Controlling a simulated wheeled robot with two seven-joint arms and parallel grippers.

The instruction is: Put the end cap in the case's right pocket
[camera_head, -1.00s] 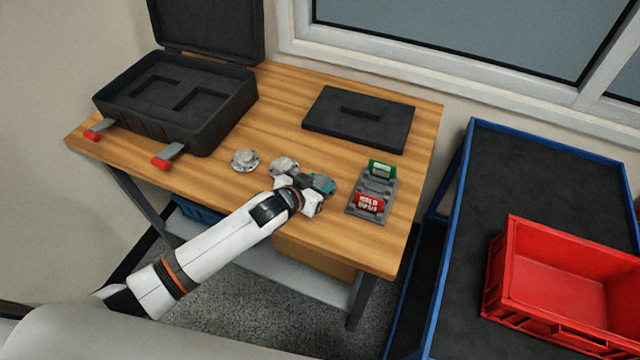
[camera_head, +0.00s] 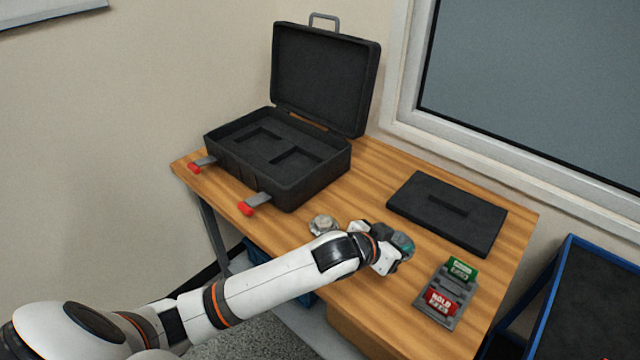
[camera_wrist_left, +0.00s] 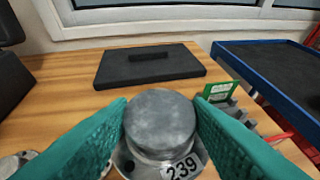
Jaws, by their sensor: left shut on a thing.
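My left gripper (camera_head: 400,245) is above the front of the wooden table, right of the case. In the left wrist view, its teal fingers (camera_wrist_left: 160,125) are shut on a round grey metal end cap (camera_wrist_left: 162,122) with a flange and the label 239. This cap is mostly hidden by the gripper in the head view. A similar metal cap (camera_head: 323,224) lies on the table between the case and my gripper. The open black case (camera_head: 318,180) stands at the back left. Its right pocket (camera_head: 297,161) looks empty. My right gripper is not in view.
A flat black slab (camera_head: 470,228) with a slot lies at the back right. A grey stand (camera_head: 434,307) with green and red tags is right of my gripper. The case's raised lid (camera_head: 325,75) stands behind it. A blue-edged cart (camera_head: 590,300) is beyond the table.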

